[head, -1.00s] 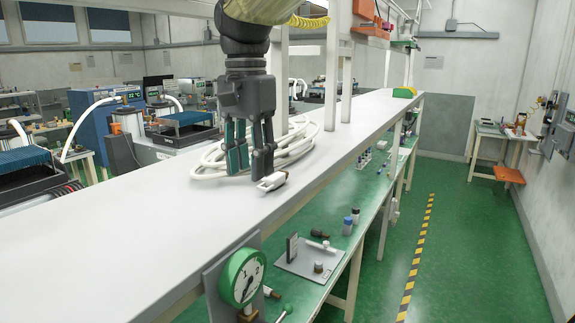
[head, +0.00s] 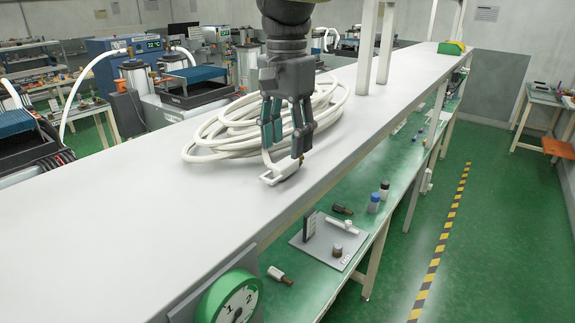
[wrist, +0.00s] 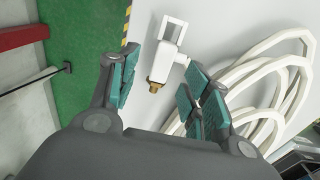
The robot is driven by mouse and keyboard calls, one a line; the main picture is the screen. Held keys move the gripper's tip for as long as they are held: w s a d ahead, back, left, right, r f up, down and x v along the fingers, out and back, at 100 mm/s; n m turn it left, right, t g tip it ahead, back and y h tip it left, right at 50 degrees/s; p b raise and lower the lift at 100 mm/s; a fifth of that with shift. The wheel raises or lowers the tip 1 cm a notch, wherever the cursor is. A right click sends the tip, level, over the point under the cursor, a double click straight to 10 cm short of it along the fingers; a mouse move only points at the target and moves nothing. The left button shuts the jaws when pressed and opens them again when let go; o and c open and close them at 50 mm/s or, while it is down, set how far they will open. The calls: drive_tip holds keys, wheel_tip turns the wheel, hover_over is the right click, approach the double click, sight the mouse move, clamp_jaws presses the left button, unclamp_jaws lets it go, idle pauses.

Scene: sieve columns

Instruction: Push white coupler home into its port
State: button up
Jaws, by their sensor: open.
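The white coupler (head: 282,173) lies on the long white bench top, close to its right edge. In the wrist view the coupler (wrist: 173,52) has a square loop-like end and a brass tip pointing toward my palm. My gripper (head: 285,147) points down just above and behind the coupler, fingers apart and empty. In the wrist view my gripper (wrist: 160,68) has a teal-padded finger on each side of the coupler, with gaps visible. A white hose (head: 225,130) lies coiled behind the coupler. I cannot pick out the port for certain.
White posts (head: 387,45) rise from the bench farther back. A lower green shelf holds a grey plate (head: 325,248) and small bottles. The near left bench top is clear.

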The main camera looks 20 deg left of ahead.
sight(286, 162)
drive_tip(key=shift+s+f+p, duration=0.1)
drive_tip(key=shift+f+p, duration=0.45)
drive_tip(key=shift+f, duration=0.15)
drive_tip(key=f, duration=0.1)
drive_tip(key=w+f+p, duration=0.1)
drive_tip(key=f, duration=0.1)
drive_tip(key=shift+a+f, duration=0.1)
drive_tip(key=shift+a, duration=0.1)
drive_tip(key=shift+s+f, duration=0.2)
drive_tip(key=shift+f, duration=0.2)
clamp_jaws()
